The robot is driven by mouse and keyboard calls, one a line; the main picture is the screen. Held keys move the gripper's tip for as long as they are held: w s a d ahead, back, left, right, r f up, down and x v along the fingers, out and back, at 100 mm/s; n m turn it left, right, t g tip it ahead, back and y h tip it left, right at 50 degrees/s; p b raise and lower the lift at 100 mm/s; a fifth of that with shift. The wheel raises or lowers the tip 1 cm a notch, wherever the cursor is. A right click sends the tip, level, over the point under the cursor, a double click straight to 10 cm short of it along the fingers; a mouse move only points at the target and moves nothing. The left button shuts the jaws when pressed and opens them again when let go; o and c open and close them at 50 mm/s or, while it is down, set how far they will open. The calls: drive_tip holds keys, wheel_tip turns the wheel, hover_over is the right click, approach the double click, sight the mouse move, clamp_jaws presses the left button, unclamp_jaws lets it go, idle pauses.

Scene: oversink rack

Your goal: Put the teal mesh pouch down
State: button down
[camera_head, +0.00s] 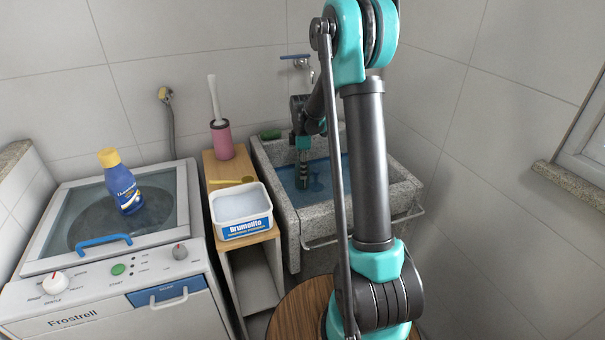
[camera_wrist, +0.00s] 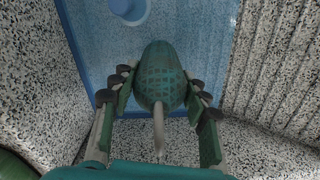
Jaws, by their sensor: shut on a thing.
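The teal mesh pouch (camera_wrist: 161,75) is a rounded, net-patterned thing with a pale strap or stem running toward my wrist. My gripper (camera_wrist: 160,92) is shut on it, one finger on each side, and holds it over the blue water in the wrist view. In the head view my gripper (camera_head: 303,183) points straight down inside the stone sink (camera_head: 291,229). The pouch cannot be made out there. How far it is above the sink floor is hard to tell.
Left of the sink stand a white Brumolite tub (camera_head: 243,229), a pink brush holder (camera_head: 222,140) and a washer with a blue bottle (camera_head: 123,187). A round wooden top (camera_head: 295,312) is in front.

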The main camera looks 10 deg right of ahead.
drive_tip(key=shift+f, duration=1.15)
drive_tip(key=shift+f, duration=0.6)
drive_tip(key=c, duration=0.8)
unclamp_jaws()
wheel_tip(320, 180, up, 13)
drive_tip(key=shift+r, duration=0.15)
drive_tip(key=shift+s, duration=0.1)
